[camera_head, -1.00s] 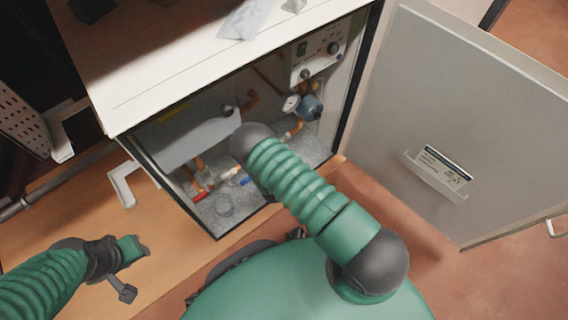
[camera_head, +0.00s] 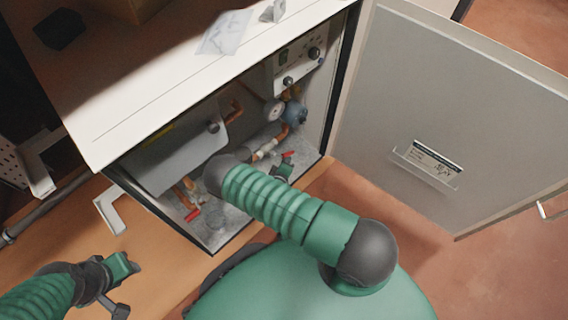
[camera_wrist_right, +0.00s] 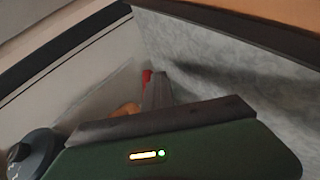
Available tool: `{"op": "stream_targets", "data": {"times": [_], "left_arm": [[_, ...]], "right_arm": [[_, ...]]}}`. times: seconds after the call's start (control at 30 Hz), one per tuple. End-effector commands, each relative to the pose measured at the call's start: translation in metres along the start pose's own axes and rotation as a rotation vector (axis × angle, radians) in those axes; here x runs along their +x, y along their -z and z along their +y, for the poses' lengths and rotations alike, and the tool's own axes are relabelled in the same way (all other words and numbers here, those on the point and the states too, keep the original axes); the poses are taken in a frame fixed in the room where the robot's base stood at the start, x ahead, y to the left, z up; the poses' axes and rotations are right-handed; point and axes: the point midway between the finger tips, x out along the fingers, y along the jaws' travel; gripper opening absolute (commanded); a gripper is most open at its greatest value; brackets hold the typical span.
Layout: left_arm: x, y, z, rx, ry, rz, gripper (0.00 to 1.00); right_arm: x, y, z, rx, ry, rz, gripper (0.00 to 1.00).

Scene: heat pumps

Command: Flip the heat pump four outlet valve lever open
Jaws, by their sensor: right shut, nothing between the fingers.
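The heat pump is the open cabinet with a pale top (camera_head: 130,105). Inside, one red valve lever (camera_head: 193,214) sits low at the front left, by copper pipes. Another red lever (camera_head: 288,155) sits at the right, near a white pipe fitting (camera_head: 265,151). My right gripper (camera_head: 284,170) is inside the cabinet close to that right lever, partly hidden by my arm. In the right wrist view its fingers (camera_wrist_right: 157,88) are shut and empty, beside a red lever (camera_wrist_right: 147,76); contact is unclear. My left gripper (camera_head: 128,268) is outside, over the wooden floor, its jaws unclear.
The grey door (camera_head: 400,110) stands wide open at the right. A gauge (camera_head: 274,110), a blue-grey pump (camera_head: 295,112) and a control box (camera_head: 300,62) are above the right gripper. The cabinet's side wall (camera_wrist_right: 90,90) and speckled floor (camera_wrist_right: 225,70) are close in the wrist view.

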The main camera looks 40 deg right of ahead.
Motion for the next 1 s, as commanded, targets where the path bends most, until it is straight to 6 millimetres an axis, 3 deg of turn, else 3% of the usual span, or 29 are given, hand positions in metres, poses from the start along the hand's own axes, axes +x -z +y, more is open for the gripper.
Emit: {"op": "stream_targets", "data": {"times": [0.23, 1.0], "left_arm": [[-0.0051, 0.0013, 0.0000, 0.000, 0.000, 0.000, 0.36], [-0.0051, 0.0012, 0.0000, 0.000, 0.000, 0.000, 0.36]], "right_arm": [[0.0027, -0.0014, 0.0106, 0.002, -0.007, -0.001, 0.00], [0.0031, -0.0002, 0.0112, 0.003, -0.008, 0.001, 0.00]]}}
